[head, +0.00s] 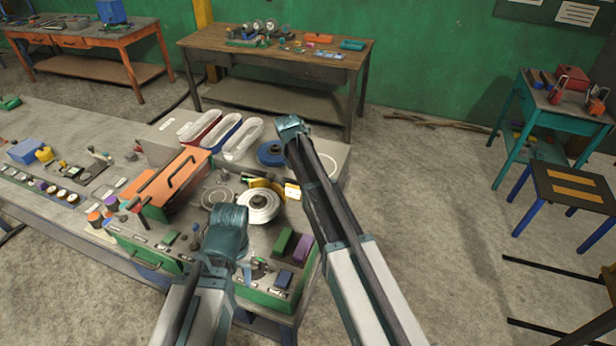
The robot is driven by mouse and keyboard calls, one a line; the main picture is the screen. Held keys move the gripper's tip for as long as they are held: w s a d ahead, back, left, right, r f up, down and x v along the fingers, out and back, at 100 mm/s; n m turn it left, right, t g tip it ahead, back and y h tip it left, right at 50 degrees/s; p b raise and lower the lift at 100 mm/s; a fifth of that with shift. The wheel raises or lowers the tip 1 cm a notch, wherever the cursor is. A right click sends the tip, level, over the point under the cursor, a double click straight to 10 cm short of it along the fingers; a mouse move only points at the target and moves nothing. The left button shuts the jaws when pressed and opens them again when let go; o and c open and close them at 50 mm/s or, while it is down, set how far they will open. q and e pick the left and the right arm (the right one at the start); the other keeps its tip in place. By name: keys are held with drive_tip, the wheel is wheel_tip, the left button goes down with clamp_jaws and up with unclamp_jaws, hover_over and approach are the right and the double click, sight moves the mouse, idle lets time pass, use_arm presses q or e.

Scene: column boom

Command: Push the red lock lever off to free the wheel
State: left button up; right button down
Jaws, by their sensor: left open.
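A pale, ridged wheel (258,206) sits on the bench panel, with a yellow part (266,186) close behind it. A flatter grey disc (217,198) lies to its left. I cannot clearly pick out the red lock lever; my left arm and its teal wrist cover part of the panel in front of the wheel. My left gripper (261,266) is open, small in view, low over the front of the panel, nearer to me than the wheel. My right arm rises just right of the panel, and no right fingers show.
An orange box with a black handle (170,186) stands left of the wheel. Several oval trays (221,133) and a blue disc (271,153) lie behind it. Green and purple blocks (302,248) stand at the front right. Open floor (430,210) lies right of the bench.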

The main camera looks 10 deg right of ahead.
drive_tip(key=p+v, duration=0.4)
drive_tip(key=v, duration=0.1)
drive_tip(key=shift+w+d+r, duration=0.1)
drive_tip(key=shift+d+r, duration=0.05)
drive_tip(key=shift+r, duration=0.2)
